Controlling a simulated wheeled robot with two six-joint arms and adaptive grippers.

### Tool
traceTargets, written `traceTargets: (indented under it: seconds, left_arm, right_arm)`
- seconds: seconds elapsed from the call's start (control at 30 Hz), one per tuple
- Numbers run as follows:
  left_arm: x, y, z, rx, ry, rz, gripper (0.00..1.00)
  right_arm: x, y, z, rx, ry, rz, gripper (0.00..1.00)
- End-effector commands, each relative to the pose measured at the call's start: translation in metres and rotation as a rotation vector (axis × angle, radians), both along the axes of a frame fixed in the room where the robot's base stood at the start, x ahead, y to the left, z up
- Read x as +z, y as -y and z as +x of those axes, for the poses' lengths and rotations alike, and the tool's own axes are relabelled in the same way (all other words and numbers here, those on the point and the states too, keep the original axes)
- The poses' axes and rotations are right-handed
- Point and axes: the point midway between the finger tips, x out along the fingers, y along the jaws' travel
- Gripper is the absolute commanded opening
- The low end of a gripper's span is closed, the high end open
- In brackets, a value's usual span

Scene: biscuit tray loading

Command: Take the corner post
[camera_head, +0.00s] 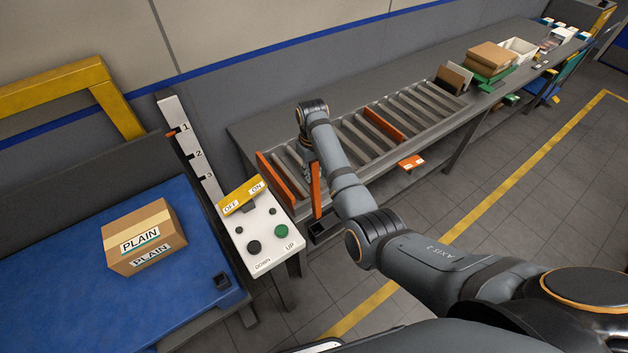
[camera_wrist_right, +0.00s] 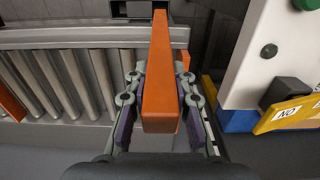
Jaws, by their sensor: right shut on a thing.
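The corner post is an upright orange bar (camera_head: 316,189) at the near left end of the roller conveyor. My right gripper (camera_head: 311,168) is at its upper part, partly hidden by my own arm. In the right wrist view the post (camera_wrist_right: 160,90) runs between the two fingers, and my right gripper (camera_wrist_right: 158,98) is shut on it. A black socket (camera_head: 322,231) shows at the post's lower end in the head view; I cannot tell whether the post sits in it or just above. My left gripper is not in view.
A control box (camera_head: 258,232) with OFF/ON flap and buttons stands left of the post. A blue platform (camera_head: 60,290) bears a PLAIN carton (camera_head: 143,236) and an empty black socket (camera_head: 222,281). The roller conveyor (camera_head: 345,150) has orange guides. Open floor lies to the right.

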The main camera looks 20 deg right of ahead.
Motion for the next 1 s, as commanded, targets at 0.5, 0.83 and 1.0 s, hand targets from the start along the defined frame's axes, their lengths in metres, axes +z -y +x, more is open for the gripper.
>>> traceTargets:
  seconds: [0.5,0.83,1.0]
  left_arm:
    - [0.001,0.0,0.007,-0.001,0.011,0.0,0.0]
    - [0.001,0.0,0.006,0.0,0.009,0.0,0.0]
    - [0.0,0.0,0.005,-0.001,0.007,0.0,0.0]
  right_arm:
    - [0.041,0.0,0.001,0.0,0.002,0.0,0.0]
    - [0.072,0.0,0.001,0.0,0.002,0.001,0.0]
    - [0.088,0.0,0.001,0.0,0.003,0.001,0.0]
